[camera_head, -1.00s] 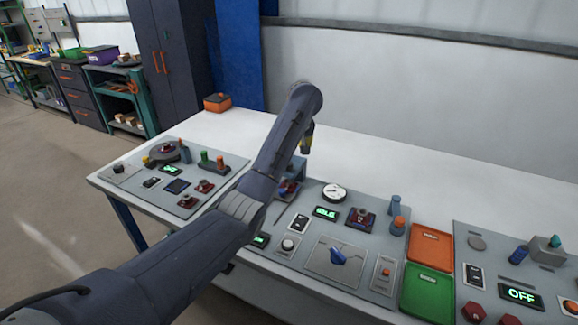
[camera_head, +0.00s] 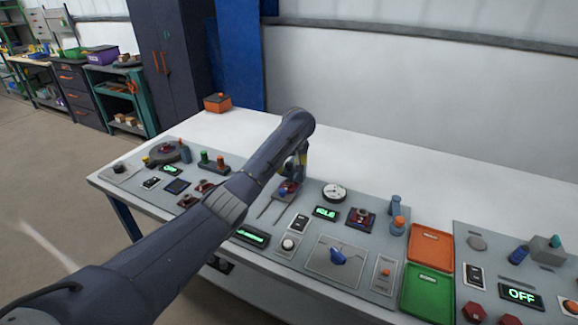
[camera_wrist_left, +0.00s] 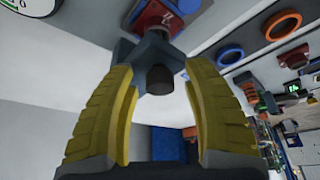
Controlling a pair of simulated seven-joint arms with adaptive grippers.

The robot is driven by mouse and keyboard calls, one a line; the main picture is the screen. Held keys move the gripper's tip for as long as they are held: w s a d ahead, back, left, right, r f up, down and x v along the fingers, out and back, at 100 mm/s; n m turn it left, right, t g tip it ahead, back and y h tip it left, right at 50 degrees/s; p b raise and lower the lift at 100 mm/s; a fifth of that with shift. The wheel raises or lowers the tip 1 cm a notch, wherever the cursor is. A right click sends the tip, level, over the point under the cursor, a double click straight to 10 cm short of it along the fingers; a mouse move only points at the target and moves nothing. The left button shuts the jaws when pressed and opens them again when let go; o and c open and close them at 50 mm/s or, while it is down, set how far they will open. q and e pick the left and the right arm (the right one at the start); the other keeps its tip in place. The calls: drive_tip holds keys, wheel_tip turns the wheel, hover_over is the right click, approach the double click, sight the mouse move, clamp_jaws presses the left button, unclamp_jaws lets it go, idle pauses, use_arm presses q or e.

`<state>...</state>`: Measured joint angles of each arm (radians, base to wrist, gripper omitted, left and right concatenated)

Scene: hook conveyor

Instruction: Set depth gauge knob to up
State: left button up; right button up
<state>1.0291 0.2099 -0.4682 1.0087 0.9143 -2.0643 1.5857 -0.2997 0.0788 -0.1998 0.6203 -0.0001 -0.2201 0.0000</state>
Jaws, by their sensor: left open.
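My left gripper (camera_head: 297,170) is over the middle panel, partly hidden behind my own forearm. In the left wrist view its two yellow fingers (camera_wrist_left: 160,68) are spread apart, with a dark round knob (camera_wrist_left: 160,80) on a grey-blue block (camera_wrist_left: 153,53) between and beyond their tips. I cannot tell whether the fingers touch it. A red part (camera_wrist_left: 157,17) sits behind the block. In the head view this red and blue-grey device (camera_head: 287,190) shows just below the gripper. No readable label tells which control is the depth gauge knob. My right gripper is out of view.
A white dial gauge (camera_head: 334,193), a green display (camera_head: 325,212) and a blue rotary knob (camera_head: 338,257) are on the middle panel. Orange (camera_head: 431,247) and green (camera_head: 427,293) trays lie to the right. The white table (camera_head: 400,165) behind is clear.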

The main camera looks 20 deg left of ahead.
use_arm(q)
drive_tip(key=shift+c, duration=0.5)
clamp_jaws()
drive_tip(key=shift+r, duration=0.1)
drive_tip(key=shift+r, duration=1.15)
drive_tip(key=shift+c, duration=2.4)
unclamp_jaws()
drive_tip(key=o, duration=0.6)
drive_tip(key=shift+f, duration=0.1)
